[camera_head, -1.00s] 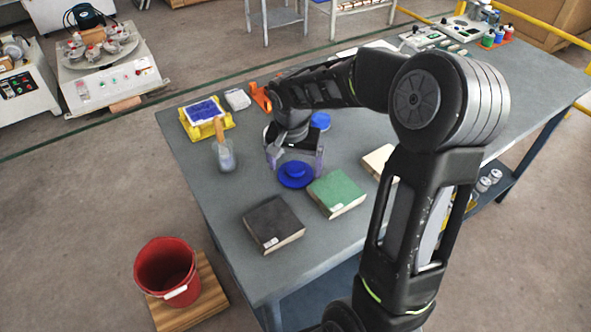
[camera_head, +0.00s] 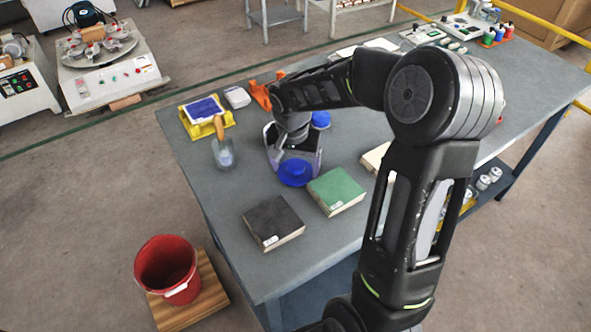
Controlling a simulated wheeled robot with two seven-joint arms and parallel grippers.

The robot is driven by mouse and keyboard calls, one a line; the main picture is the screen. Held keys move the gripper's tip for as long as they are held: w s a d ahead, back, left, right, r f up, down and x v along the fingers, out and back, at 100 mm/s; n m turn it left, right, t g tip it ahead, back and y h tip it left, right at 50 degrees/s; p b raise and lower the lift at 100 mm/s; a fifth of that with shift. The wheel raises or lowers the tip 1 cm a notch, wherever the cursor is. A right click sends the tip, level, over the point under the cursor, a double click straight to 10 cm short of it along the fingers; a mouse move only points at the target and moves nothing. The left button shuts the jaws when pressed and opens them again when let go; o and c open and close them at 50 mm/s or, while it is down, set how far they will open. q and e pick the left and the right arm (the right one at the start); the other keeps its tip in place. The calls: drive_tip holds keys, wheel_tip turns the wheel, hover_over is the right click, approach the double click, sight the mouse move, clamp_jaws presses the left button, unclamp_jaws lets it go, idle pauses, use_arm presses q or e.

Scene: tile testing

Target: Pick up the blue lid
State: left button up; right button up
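The blue lid (camera_head: 295,173) is a round disc with a raised knob, lying on the grey table behind the green tile and the black tile. My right gripper (camera_head: 295,168) is right at the lid, with its two fingers spread, one on the left and one on the right of it. The fingers look open around the lid. Whether they touch its sides I cannot tell. My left gripper is not in view.
A green tile (camera_head: 336,191) and a black tile (camera_head: 273,222) lie close in front of the lid. Another blue object (camera_head: 321,120) is partly hidden behind my wrist.

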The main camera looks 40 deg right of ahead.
sight(295, 166)
drive_tip(key=c, duration=0.6)
wheel_tip(295, 166, up, 10)
drive_tip(key=shift+b, duration=0.45)
idle(0.5)
